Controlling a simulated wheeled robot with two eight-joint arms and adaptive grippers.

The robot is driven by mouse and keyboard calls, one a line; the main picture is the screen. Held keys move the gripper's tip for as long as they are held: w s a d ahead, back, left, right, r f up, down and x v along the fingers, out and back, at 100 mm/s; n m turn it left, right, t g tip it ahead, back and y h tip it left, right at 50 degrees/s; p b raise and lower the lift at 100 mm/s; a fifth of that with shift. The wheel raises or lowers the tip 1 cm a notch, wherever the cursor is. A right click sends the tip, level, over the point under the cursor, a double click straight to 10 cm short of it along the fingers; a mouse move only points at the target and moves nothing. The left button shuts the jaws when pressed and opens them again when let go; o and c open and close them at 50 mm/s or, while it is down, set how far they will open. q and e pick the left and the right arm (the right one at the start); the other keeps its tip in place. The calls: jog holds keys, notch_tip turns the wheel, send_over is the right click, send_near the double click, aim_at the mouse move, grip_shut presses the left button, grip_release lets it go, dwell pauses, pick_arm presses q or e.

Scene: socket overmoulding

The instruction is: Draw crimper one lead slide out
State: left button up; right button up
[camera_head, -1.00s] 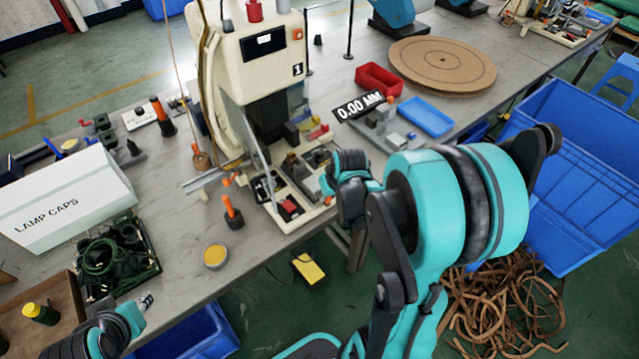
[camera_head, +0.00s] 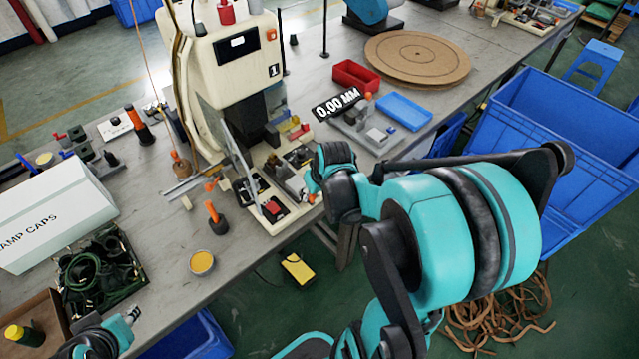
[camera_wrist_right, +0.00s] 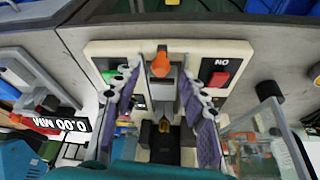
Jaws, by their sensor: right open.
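Crimper one (camera_head: 238,50) is the cream machine with a "1" plate on the table in the head view. In the right wrist view its cream front panel (camera_wrist_right: 230,50) carries a green button and a red button. An orange knob (camera_wrist_right: 161,64), apparently the lead slide's handle, stands between these buttons over a grey part. My right gripper (camera_wrist_right: 158,78) is open, its two purple-padded fingers on either side of the knob; I see no clear contact. In the head view the right wrist mostly hides it. My left gripper (camera_head: 132,315) is at the lower left, its fingers too small to judge.
A large blue crate (camera_head: 560,130) stands at right.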

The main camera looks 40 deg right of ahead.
jog(key=v, duration=0.9)
